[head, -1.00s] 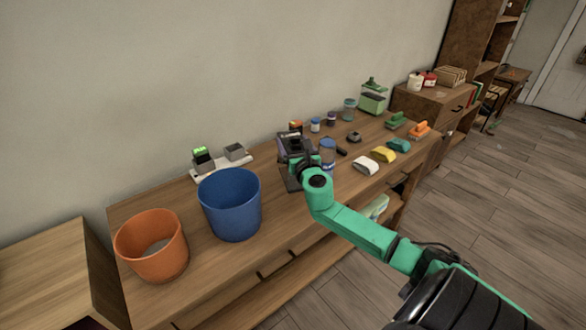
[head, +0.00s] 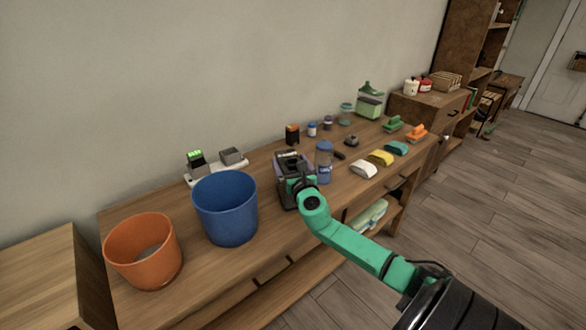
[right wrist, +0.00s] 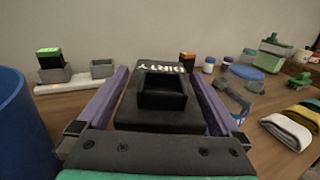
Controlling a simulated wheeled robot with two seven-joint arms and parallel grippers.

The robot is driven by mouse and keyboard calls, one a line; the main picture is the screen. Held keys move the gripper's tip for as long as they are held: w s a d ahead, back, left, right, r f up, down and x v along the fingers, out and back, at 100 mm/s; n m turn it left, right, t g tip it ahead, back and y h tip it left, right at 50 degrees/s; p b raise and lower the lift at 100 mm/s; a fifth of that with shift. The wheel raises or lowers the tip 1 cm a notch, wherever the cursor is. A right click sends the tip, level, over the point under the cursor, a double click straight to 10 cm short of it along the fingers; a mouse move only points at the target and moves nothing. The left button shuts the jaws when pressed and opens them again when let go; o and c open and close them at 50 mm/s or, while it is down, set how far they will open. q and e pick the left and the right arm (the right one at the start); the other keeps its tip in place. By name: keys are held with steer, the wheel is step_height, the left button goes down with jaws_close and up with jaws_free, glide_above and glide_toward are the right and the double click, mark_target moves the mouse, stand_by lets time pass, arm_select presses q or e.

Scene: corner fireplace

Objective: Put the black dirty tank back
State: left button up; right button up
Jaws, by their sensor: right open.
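The black tank (right wrist: 162,92), with "DIRTY" in white on its top, stands on the wooden table. It has a raised square block with a hollow in its top. My right gripper (right wrist: 153,72) is open, its two purple fingers one along each side of the tank. Whether either finger touches it I cannot tell. In the head view the right gripper (head: 292,163) reaches over the tank from the front and hides part of it. My left gripper is not in view.
A blue bucket (head: 225,210) and an orange bucket (head: 143,252) stand left of the tank. Behind is a white base (head: 218,172) with two grey sockets. A clear blue jar (head: 324,162) is close on the right, with folded cloths (head: 363,169) and brushes beyond.

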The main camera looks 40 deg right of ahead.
steer(key=v, duration=1.2)
